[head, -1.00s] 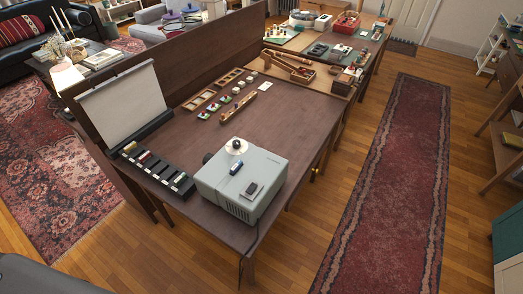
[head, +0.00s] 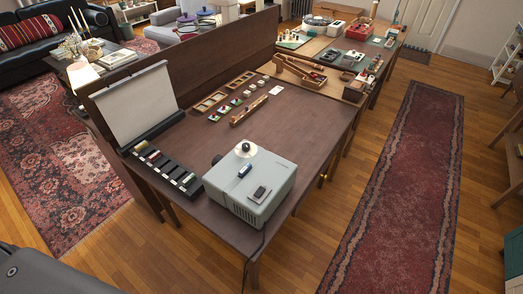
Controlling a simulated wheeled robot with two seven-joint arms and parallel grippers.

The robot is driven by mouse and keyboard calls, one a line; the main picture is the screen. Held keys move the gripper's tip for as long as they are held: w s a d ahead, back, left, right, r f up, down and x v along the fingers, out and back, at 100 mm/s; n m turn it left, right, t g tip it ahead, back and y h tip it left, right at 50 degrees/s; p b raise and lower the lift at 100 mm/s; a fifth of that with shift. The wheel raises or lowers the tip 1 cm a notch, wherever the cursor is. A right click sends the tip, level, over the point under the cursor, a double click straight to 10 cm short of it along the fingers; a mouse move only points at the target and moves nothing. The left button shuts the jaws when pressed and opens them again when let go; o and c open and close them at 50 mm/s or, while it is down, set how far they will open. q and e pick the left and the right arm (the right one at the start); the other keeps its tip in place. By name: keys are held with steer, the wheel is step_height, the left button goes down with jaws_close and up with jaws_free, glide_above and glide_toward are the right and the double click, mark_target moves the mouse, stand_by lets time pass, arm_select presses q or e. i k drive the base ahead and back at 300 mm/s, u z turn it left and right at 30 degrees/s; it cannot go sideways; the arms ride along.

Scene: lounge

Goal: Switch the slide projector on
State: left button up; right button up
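The slide projector (head: 238,200) is a pale grey box near the front right corner of the dark wooden table (head: 309,122). Its dark lens (head: 216,160) faces the small white screen (head: 136,103) at the table's left. On its top are a round white part with a knob (head: 246,149), a small blue-and-white piece (head: 244,171) and a dark rectangular piece (head: 260,193). I cannot tell from here which part is the switch or whether the lamp is lit. Neither of my grippers is in view.
A black strip with several small rolls (head: 163,166) lies beside the screen. Wooden trays (head: 210,102) and small items lie toward the back. A second table (head: 340,86) with tools adjoins behind. The floor and red runner (head: 400,190) on the right are clear.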

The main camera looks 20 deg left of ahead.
mark_target(260, 191)
steer(key=u, duration=1.05)
steer(key=k, duration=0.35)
steer(key=z, duration=0.95)
